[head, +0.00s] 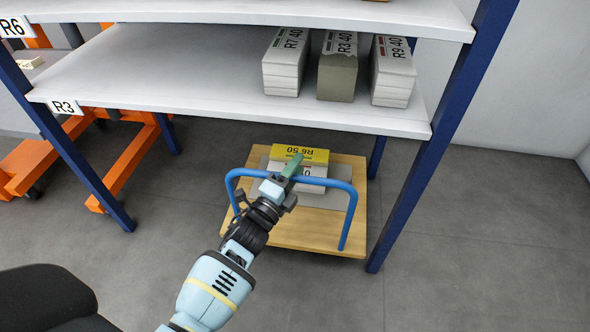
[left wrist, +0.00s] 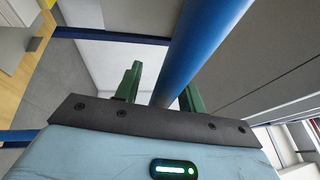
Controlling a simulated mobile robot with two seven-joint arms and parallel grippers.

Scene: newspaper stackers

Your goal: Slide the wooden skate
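The wooden skate (head: 245,235) is a light wood board on the floor, partly under the lower shelf. A blue tube handle (head: 340,184) arches over its near side, and bundles with a yellow one marked R6 50 (head: 300,153) lie on the board. My left gripper (head: 291,166) is at the handle's top bar. In the left wrist view, the blue bar (left wrist: 205,45) passes between the two green fingers of my left gripper (left wrist: 160,85). The fingers are apart, with a gap on the left finger's side. My right gripper is in neither view.
A white shelf (head: 180,95) with blue posts stands over the skate, its right front post (head: 425,165) close beside it. An orange frame (head: 125,175) is at left. Floor in front and to the right is clear.

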